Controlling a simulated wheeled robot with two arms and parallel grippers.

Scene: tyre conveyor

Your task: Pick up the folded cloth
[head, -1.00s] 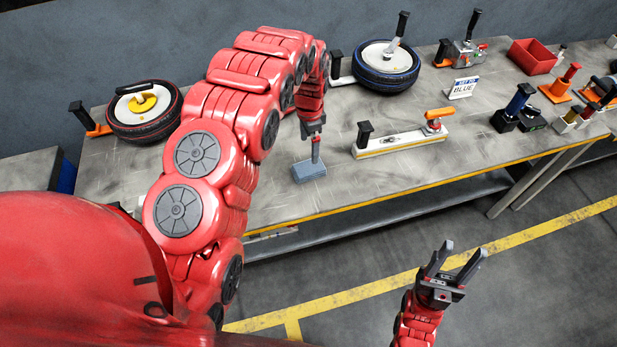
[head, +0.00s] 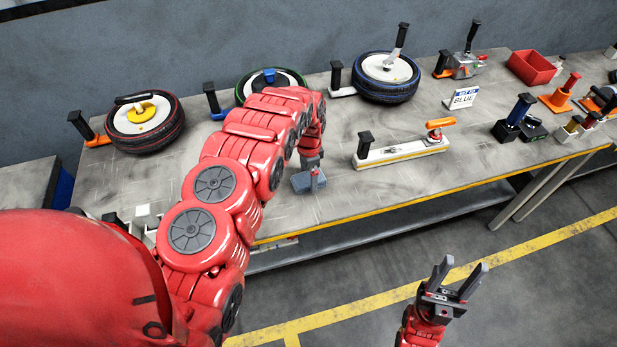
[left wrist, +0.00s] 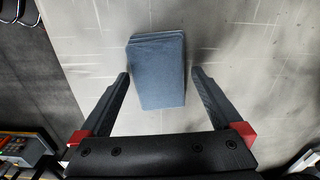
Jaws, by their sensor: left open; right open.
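The folded cloth (head: 300,183) is a small blue-grey block lying on the workbench near its front edge. In the left wrist view the cloth (left wrist: 157,70) lies between and just beyond the fingertips of my left gripper (left wrist: 160,75). My left gripper (head: 314,178) is open and sits low over the cloth in the head view, hiding part of it. No contact between fingers and cloth shows. My right gripper (head: 456,275) is open and empty, in front of the bench over the floor.
The bench (head: 350,200) also holds several tyres, among them one with a blue ring (head: 386,75) and one with a red ring (head: 145,122). A long white tool with an orange handle (head: 402,150) lies right of the cloth. A red bin (head: 531,67) stands at the back right.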

